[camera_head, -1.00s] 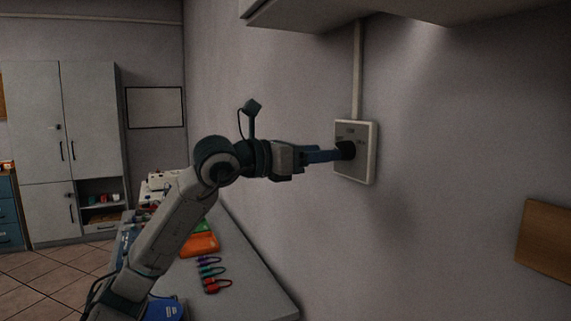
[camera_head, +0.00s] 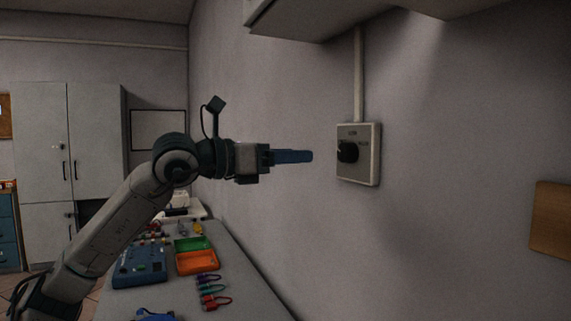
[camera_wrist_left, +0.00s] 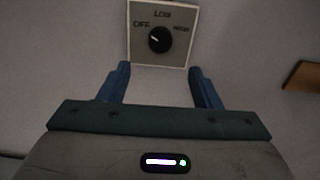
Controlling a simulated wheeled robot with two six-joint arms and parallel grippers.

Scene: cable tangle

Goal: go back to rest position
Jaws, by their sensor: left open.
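My left gripper (camera_head: 308,156) points right, toward a wall switch plate (camera_head: 371,172) with a black knob (camera_head: 347,151). A clear gap lies between the fingertips and the knob. In the left wrist view the left gripper (camera_wrist_left: 160,80) has its two blue fingers spread apart with nothing between them. The knob (camera_wrist_left: 160,39) shows beyond them on the plate (camera_wrist_left: 141,54), with OFF at its left and LOW above it; its pale mark points up and left, toward OFF. My right gripper is not in view.
A bench (camera_head: 251,290) along the wall holds a blue device (camera_head: 140,267), a green and orange tray (camera_head: 197,263) and several coloured cable loops (camera_head: 212,290). A shelf or cabinet (camera_head: 330,15) overhangs above. A brown board (camera_head: 552,222) is on the wall at right.

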